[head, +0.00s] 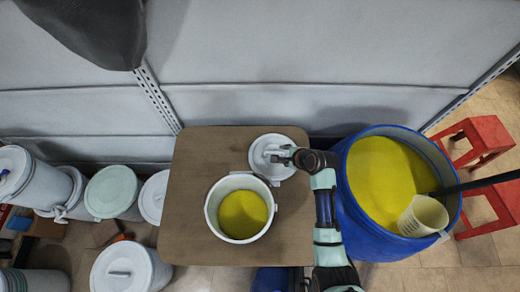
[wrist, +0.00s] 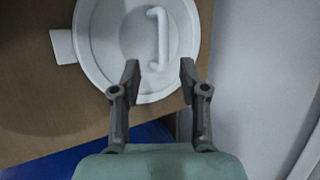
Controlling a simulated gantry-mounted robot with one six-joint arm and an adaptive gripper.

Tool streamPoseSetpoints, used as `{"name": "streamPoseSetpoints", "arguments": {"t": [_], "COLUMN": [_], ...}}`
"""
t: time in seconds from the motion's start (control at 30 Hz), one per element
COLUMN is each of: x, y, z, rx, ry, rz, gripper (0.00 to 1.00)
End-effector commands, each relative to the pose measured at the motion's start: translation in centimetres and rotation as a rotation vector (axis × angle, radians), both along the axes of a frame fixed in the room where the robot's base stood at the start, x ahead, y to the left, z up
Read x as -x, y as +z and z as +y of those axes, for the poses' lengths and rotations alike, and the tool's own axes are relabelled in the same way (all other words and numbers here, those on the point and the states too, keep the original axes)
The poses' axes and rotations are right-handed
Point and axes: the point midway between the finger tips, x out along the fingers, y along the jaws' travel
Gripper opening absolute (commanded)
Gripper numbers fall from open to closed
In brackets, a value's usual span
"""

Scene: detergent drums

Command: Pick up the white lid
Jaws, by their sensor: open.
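The white lid (head: 261,151) lies on the brown table near its back right corner, behind the white bucket. In the wrist view the lid (wrist: 110,45) shows its raised handle (wrist: 160,38) and a tab on its left edge. My gripper (head: 277,155) reaches over the lid from the right. In the wrist view my gripper (wrist: 159,72) is open, with its fingertips over the lid's near part and the near end of the handle between and slightly beyond them. Nothing is held. I cannot tell the height of the fingers above the lid.
A white bucket (head: 211,212) of yellow powder stands in front of the lid on the table (head: 185,190). A large blue drum (head: 352,215) of yellow powder, with a scoop (head: 425,215), stands right. Lidded buckets crowd the left. A grey wall (head: 300,60) runs behind.

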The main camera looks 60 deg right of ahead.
Motion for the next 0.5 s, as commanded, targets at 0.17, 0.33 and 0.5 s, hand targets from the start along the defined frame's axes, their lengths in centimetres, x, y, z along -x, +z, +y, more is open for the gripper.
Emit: {"name": "streamPoseSetpoints", "arguments": {"t": [0.17, 0.33, 0.5], "x": [-1.1, -2.3, -4.0], "y": [-1.4, -2.8, -5.0], "z": [-0.4, -0.9, -1.6], "rx": [0.001, 0.001, 0.002], "ry": [0.004, 0.006, 0.006], "rz": [0.001, 0.002, 0.001], "gripper": [0.44, 0.44, 0.44]}}
